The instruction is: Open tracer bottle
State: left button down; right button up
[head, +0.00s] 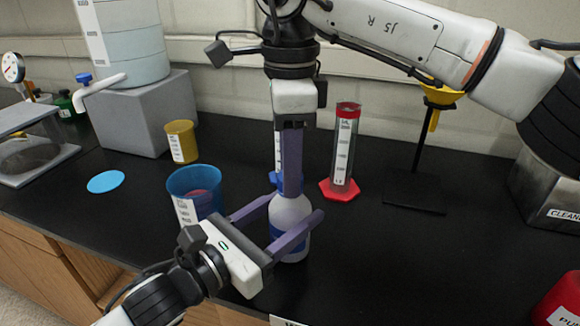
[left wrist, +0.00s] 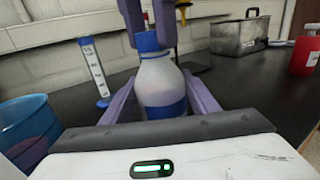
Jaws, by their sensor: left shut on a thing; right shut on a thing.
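The tracer bottle (head: 291,212) is a pale, translucent bottle with a blue label, standing upright on the black bench. My left gripper (head: 293,215) is shut on its body, one finger on each side; the bottle also shows in the left wrist view (left wrist: 160,85). The blue cap (left wrist: 148,42) sits on the bottle neck. My right gripper (head: 292,185) comes down from above and is shut on the cap, its purple fingers hiding most of it in the head view. In the left wrist view, the right fingers (left wrist: 150,22) reach down around the cap.
A blue cup (head: 190,180) stands left of the bottle, close to my left gripper. A red-based cylinder (head: 345,150) and a funnel stand (head: 415,190) are behind to the right. A red container (head: 562,295) is at lower right. The bench between is clear.

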jog(key=n, duration=0.4)
jog(key=shift+n, duration=0.3)
jog(key=n, duration=1.3)
jog(key=shift+r, duration=0.2)
jog(key=shift+r, duration=1)
